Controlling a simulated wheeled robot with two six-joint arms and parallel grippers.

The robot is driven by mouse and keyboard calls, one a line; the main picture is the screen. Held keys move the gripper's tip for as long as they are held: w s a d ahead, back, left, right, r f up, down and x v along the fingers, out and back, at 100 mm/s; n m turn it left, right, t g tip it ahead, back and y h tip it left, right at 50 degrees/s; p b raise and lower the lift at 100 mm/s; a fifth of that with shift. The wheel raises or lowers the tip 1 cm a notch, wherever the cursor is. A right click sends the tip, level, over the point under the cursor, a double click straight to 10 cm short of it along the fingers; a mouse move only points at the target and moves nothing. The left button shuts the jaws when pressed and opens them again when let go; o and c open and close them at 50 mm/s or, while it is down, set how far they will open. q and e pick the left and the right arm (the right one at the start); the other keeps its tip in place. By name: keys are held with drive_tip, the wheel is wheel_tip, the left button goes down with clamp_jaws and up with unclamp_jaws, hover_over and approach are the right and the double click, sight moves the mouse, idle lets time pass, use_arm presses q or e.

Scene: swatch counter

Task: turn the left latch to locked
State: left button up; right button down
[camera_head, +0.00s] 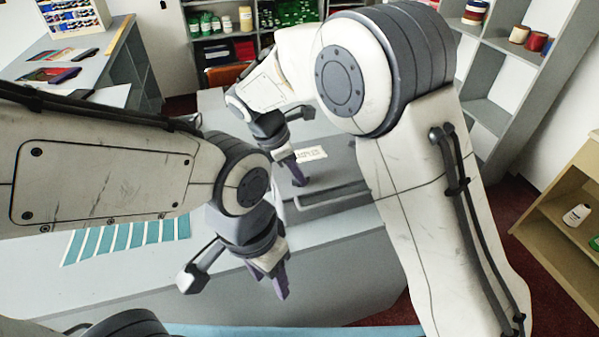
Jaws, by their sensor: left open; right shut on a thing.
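A grey case (334,171) with a white label (312,154) and a dark front handle (335,194) sits on the counter, partly covered by my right arm. My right gripper (298,182) points down at the case's front edge, left of the handle. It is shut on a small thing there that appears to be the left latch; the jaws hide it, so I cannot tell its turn. Any latch on the right is hidden behind my arm. My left gripper (280,286) is open and empty, in front of the case and apart from it.
A row of blue swatches (128,238) lies on the counter (130,275) at the left. A side table with dark-handled items (60,77) stands at the back left. Shelves (490,110) stand at the back right, and a wooden shelf unit (560,225) at the right.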

drive_tip(key=shift+a+r+m+p, duration=0.15)
drive_tip(key=shift+a+m+p, duration=0.1)
drive_tip(key=shift+m+p, duration=0.3)
drive_tip(key=shift+w+m+g+p, duration=0.15)
drive_tip(key=shift+m+g+p, duration=0.45)
drive_tip(key=shift+m+p, duration=0.4)
drive_tip(key=m+g+p, duration=0.1)
drive_tip(key=m, duration=0.1)
drive_tip(key=m+p, duration=0.2)
drive_tip(key=shift+w+m+g, duration=0.15)
drive_tip(key=shift+m+g, duration=0.1)
drive_tip(key=shift+g, duration=0.15)
drive_tip(key=m, duration=0.2)
drive_tip(key=m+g+y+p, duration=0.1)
drive_tip(key=m, duration=0.1)
drive_tip(key=shift+w+d+m+p, duration=0.1)
drive_tip(key=shift+d+m+p, duration=0.05)
drive_tip(key=shift+m+p, duration=0.15)
drive_tip(key=m+y, duration=0.1)
drive_tip(key=m, duration=0.1)
drive_tip(key=m+g, duration=0.1)
drive_tip(key=m, duration=0.2)
drive_tip(key=shift+d+m+g+y+p, duration=0.1)
drive_tip(key=shift+m+g+y+p, duration=0.2)
drive_tip(key=shift+y+p, duration=0.1)
drive_tip(key=c, duration=0.9)
unclamp_jaws()
